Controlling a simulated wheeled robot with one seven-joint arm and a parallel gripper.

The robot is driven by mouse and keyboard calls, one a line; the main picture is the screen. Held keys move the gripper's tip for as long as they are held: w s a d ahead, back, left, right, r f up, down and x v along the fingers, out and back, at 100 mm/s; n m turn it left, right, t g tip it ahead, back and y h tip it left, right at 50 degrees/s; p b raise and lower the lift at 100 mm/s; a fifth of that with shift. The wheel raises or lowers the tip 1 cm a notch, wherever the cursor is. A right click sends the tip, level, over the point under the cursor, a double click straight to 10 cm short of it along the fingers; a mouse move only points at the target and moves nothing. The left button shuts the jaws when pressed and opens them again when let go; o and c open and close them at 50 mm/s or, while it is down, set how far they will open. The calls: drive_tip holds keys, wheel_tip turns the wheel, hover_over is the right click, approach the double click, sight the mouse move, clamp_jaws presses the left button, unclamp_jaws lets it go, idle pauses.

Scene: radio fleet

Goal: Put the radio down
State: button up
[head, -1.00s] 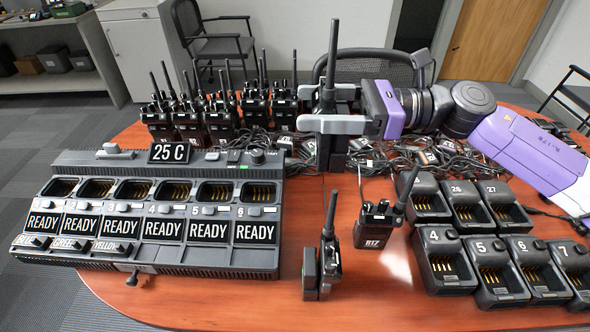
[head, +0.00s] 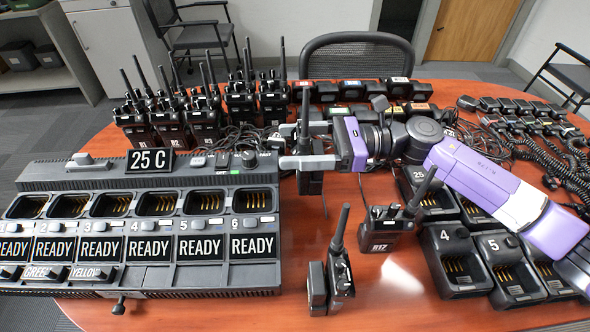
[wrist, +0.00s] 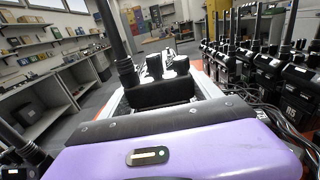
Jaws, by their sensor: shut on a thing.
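My gripper (head: 308,162) is shut on a black radio (head: 311,183), just right of the big charger's back corner. The radio is upright, its antenna rising above the fingers and its lower body showing below them. I cannot tell whether its base touches the table (head: 290,222). In the wrist view the held radio (wrist: 160,88) shows its top knobs between the fingers, with its antenna at left.
A six-slot charger (head: 150,285) fills the left. Single chargers (head: 455,260) are at right. Several radios (head: 205,120) stand behind, and microphones with cords (head: 520,125) lie far right. Some bare table lies in front of the gripper.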

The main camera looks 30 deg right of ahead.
wheel_tip(320, 180, down, 6)
drive_tip(key=shift+f, duration=0.25)
drive_tip(key=shift+b, duration=0.35)
drive_tip(key=o, duration=2)
drive_tip(key=shift+f, duration=0.1)
drive_tip(key=b+v, duration=0.1)
drive_tip(key=v, duration=1.1)
